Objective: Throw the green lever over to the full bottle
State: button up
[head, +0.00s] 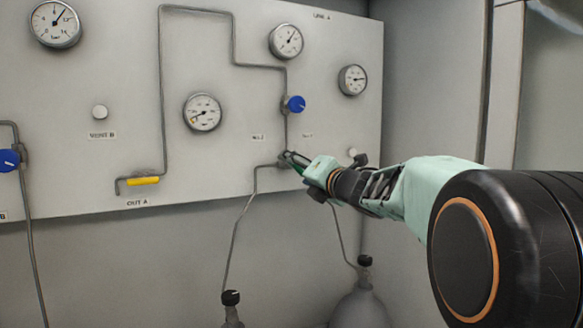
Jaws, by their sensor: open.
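A small part of the green lever (298,169) shows at the pipe junction low on the panel. My gripper (293,160) is at the lever, with its fingers open around or beside it; I cannot tell which, nor whether they touch. The fingers and wrist hide most of the lever, so its direction is unclear. Below stand two grey bottles, one at left (232,312) with only its top in view, and a wider one at right (361,308). A pipe runs from the junction area towards each. I cannot read which bottle is full.
The grey panel (70,185) carries several round gauges, a blue knob (295,104) above the junction, another blue knob (9,160) at far left, and a yellow lever (143,181) at OUT A. My arm fills the right side. A cabinet wall (425,90) stands right of the panel.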

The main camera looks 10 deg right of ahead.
jog(key=shift+w, duration=0.2)
jog(key=shift+s, duration=0.1)
jog(key=shift+c, duration=0.7)
jog(key=c, duration=1)
